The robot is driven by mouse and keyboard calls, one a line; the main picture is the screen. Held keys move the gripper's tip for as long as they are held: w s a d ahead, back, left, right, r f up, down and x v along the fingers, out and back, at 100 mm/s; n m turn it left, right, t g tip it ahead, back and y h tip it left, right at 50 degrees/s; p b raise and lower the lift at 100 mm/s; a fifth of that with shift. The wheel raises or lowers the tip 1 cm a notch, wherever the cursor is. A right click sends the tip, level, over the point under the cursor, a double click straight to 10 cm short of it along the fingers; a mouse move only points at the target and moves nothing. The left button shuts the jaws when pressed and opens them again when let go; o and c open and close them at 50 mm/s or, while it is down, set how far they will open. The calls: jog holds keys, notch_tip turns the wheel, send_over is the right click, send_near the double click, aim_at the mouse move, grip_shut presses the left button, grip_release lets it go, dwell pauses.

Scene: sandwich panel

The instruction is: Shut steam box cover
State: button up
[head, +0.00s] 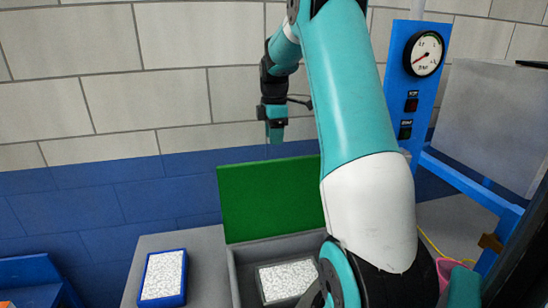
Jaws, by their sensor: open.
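The green cover (262,196) stands raised, tilted up at the back of the grey steam box (235,274). The box is open at the top, and a grey-framed panel filled with white granules (286,280) lies inside it. My gripper (275,150) is open and hangs fingers down above the cover's top edge, seen against the wall. I see no contact with the cover, but the depth between them is hard to judge. My arm hides the right part of the cover and box.
A blue-framed tray of white granules (163,277) lies on the grey table (205,250) left of the box. A blue stand with a pressure gauge (424,53) and switches is at the right. A blue container (35,283) is at the lower left.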

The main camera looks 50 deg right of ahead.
aim_at(274, 160)
notch_tip(274, 160, down, 8)
jog(key=shift+f+p, duration=0.2)
jog(key=shift+p, duration=0.7)
jog(key=shift+c, duration=0.2)
grip_shut()
